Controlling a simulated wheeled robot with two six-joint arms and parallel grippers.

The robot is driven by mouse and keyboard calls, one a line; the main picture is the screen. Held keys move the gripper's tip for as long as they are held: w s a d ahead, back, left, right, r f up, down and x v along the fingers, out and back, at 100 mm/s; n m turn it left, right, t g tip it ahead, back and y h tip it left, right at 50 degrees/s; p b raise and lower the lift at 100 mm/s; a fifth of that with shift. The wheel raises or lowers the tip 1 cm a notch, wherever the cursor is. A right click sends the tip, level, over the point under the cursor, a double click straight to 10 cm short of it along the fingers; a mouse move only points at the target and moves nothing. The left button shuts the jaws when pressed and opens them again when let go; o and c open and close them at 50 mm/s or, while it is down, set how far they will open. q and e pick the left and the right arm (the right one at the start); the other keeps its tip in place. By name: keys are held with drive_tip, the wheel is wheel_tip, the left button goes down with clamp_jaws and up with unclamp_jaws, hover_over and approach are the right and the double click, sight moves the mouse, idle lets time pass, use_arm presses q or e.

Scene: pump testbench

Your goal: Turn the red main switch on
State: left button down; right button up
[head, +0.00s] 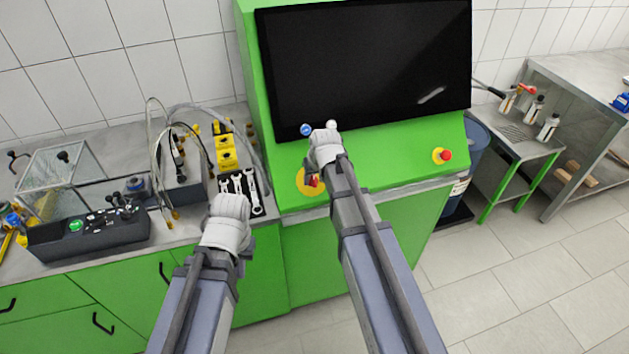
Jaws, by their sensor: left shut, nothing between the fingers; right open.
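The red main switch (313,181) sits on a round yellow plate (304,187) on the sloped green panel of the testbench. It is partly covered by my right gripper and wrist, so its exact angle cannot be told. My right gripper (322,150) is open over the panel, just above and beside the switch in the picture. Whether it touches the switch cannot be seen. My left gripper (231,206) is shut and empty, in front of the workbench edge by the wrenches, left of the panel.
A blue button (306,130) and a white button (331,125) sit above the switch, below the dark screen (365,60). A red emergency stop (446,155) is at the panel's right. Wrenches (256,192), a black control box (90,235) and cables crowd the left bench.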

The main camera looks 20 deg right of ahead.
drive_tip(key=shift+c, duration=0.2)
clamp_jaws()
